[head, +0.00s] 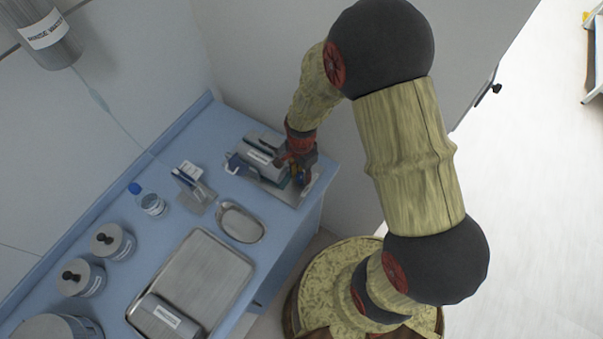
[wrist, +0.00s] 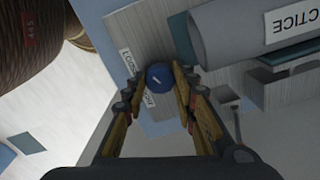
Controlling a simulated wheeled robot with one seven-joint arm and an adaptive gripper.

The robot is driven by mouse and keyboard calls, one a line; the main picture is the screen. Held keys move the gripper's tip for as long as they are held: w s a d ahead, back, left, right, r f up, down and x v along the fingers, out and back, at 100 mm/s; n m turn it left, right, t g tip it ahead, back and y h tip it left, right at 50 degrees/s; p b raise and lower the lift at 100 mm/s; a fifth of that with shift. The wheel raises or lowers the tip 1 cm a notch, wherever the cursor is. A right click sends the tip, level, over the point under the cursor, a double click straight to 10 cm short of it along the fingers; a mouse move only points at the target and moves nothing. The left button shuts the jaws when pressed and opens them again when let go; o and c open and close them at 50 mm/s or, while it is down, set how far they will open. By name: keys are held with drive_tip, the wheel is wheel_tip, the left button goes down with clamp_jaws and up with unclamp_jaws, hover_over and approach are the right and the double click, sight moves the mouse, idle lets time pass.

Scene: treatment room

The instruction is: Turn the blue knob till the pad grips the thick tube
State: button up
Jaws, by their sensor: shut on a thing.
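The blue knob (wrist: 158,76) shows in the wrist view between the fingertips of my gripper (wrist: 160,84), with a short white mark on its face. My gripper is shut on it, one finger on each side. The thick grey tube (wrist: 235,35), with a label ending in "CTICE", lies at the upper right of the wrist view. In the head view the tube (head: 262,164) lies in the clamp device on the blue counter, with my gripper (head: 299,176) at its right end. A dark teal pad (wrist: 295,55) shows beside the tube; whether it touches the tube I cannot tell.
A small steel dish (head: 241,222) and a large steel tray (head: 190,282) stand on the counter (head: 112,275) left of the device. A blue-capped bottle (head: 150,200) and lidded steel jars (head: 112,243) stand farther left. The counter's edge is close to the device.

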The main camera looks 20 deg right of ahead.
sight(301, 176)
drive_tip(key=m, duration=0.3)
drive_tip(key=shift+m, duration=2.3)
drive_tip(key=o, duration=1.2)
drive_tip(key=shift+c, duration=0.2)
drive_tip(key=shift+r, duration=0.1)
wheel_tip(301, 176, up, 12)
